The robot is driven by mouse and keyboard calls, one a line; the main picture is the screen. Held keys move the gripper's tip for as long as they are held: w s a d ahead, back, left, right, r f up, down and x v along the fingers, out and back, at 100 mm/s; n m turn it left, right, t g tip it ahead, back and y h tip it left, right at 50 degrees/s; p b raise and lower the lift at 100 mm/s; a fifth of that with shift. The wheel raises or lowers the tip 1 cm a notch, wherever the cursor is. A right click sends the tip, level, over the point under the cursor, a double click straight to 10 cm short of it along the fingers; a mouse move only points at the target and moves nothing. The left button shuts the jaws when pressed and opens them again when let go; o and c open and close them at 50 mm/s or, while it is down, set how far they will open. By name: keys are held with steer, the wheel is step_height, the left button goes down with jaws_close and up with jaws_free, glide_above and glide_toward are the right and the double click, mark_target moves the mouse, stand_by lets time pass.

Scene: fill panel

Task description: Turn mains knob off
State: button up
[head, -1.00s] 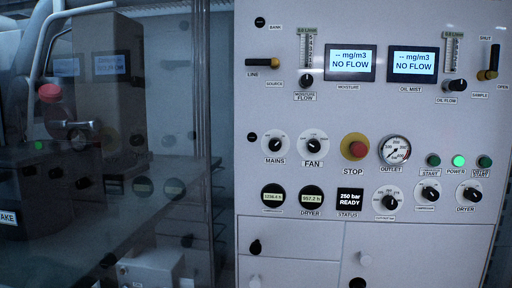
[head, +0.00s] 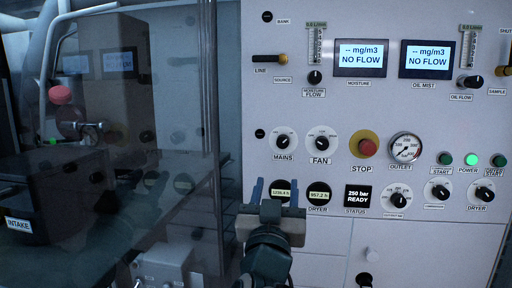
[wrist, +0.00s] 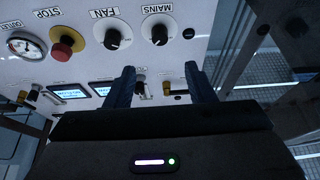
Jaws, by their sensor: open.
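The mains knob (head: 283,142) is a black knob on a round white dial, labelled MAINS, at the left of the panel's middle row. It also shows upside down at the top of the wrist view (wrist: 159,33). My gripper (head: 273,188) is below the mains knob in the head view, its two blue fingers upright, apart and empty. In the wrist view the open fingers (wrist: 160,82) point toward the panel, with the mains knob beyond them and not touched. The gripper hides part of the left hour-meter gauge.
The fan knob (head: 321,143) is just right of the mains knob, then the red stop button (head: 367,147) on yellow and the outlet gauge (head: 405,148). A green power light (head: 471,160) is lit. A transparent panel with a dark edge (head: 207,150) stands at left.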

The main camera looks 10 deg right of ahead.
mark_target(283, 145)
steer(key=p+x, duration=0.4)
steer(key=x, duration=0.9)
steer(key=shift+w+d+r+p, duration=0.1)
steer(key=shift+w+p, duration=0.15)
steer(key=shift+p, duration=0.1)
steer(key=c, duration=1)
